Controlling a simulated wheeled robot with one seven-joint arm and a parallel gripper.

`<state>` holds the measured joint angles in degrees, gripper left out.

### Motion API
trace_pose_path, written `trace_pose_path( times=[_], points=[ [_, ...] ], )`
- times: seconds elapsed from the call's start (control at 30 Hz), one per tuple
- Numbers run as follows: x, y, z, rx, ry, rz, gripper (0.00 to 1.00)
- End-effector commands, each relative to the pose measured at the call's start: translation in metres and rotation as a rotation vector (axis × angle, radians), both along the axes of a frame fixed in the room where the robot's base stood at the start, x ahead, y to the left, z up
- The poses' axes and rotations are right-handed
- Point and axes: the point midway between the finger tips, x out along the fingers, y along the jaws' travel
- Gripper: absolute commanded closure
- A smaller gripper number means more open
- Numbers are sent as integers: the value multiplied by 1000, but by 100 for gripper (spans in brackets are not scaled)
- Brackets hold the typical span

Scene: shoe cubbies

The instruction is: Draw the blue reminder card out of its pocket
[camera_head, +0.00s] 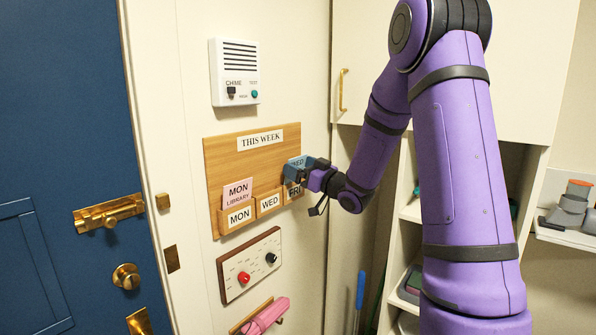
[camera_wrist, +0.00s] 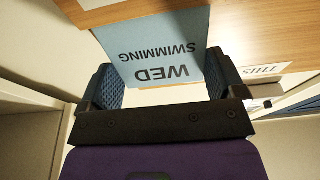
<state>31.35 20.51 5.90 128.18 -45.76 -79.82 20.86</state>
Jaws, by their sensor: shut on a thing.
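The blue reminder card (camera_head: 297,162) stands at the right end of the wooden THIS WEEK board (camera_head: 225,160), at the pocket labelled FRI (camera_head: 294,192). In the wrist view the card (camera_wrist: 165,45) shows upside down, reading WED and SWIMMING. My gripper (camera_head: 292,174) is shut on the card; in the wrist view its two ridged fingers (camera_wrist: 163,76) stand at the card's side edges. The card's far end meets the pocket's wooden front there, and I cannot tell whether some of it is still inside. My gripper partly covers the card in the head view.
A pink MON LIBRARY card (camera_head: 237,191) stands in the MON pocket (camera_head: 239,216); the WED pocket (camera_head: 269,203) shows no card. A chime box (camera_head: 235,72) hangs above and a switch panel (camera_head: 250,264) below. A cabinet (camera_head: 400,100) and shelves are to the right.

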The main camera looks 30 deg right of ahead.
Motion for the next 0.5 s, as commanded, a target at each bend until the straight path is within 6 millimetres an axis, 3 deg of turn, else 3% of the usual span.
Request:
trace_pose_path(
  times=[0.5],
  points=[
    [-5,-2,22,0,0,0,22]
  ],
)
